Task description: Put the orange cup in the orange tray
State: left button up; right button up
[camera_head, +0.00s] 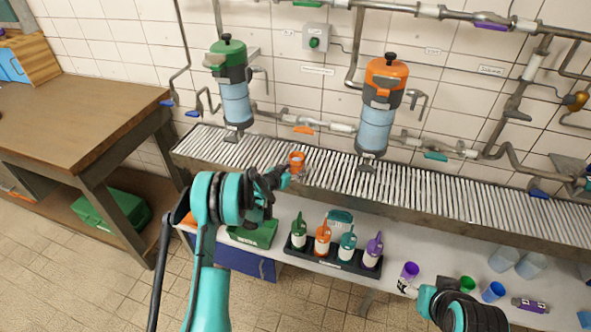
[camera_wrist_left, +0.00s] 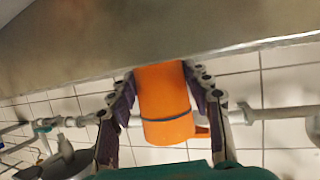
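The orange cup (camera_head: 297,160) is between the fingers of my left gripper (camera_head: 286,178), in front of the slatted metal trough. In the left wrist view, the fingers (camera_wrist_left: 160,92) press against both sides of the orange cup (camera_wrist_left: 162,100), and its handle shows at the lower right. An orange edge (camera_head: 187,229), which may be the orange tray, shows on the counter at the left, mostly hidden behind my left arm. My right gripper (camera_head: 407,288) is low at the right near a purple cup; its fingers are too small to read.
A green bin (camera_head: 253,233) stands right of my left arm. A black rack (camera_head: 335,259) holds several bottles. Purple (camera_head: 410,270), green (camera_head: 467,284) and blue (camera_head: 493,291) cups stand at the right. The slatted trough (camera_head: 440,190) runs behind the counter, below two wall-mounted canisters.

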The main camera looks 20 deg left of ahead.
dwell(0.3)
pick_arm(q)
jog(key=shift+s+a+r, duration=0.1)
jog(key=shift+s+r, duration=0.1)
jog(key=shift+r, duration=0.05)
jog(key=p+v, duration=0.3)
jog(key=v, duration=0.8)
jog(key=s+d+r+g, duration=0.2)
jog(key=s+d+r, duration=0.2)
jog(key=s+r, duration=0.3)
jog(key=s+d+r+g, duration=0.2)
jog(key=s+d+r, duration=0.3)
jog(key=r, duration=0.3)
jog(key=s+r+n+g+y, duration=0.2)
jog(key=s+n+y, duration=0.1)
jog(key=s, duration=2.1)
jog(key=shift+s+d+y, duration=0.2)
jog(key=shift+d+y, duration=0.2)
jog(key=shift+y, duration=0.1)
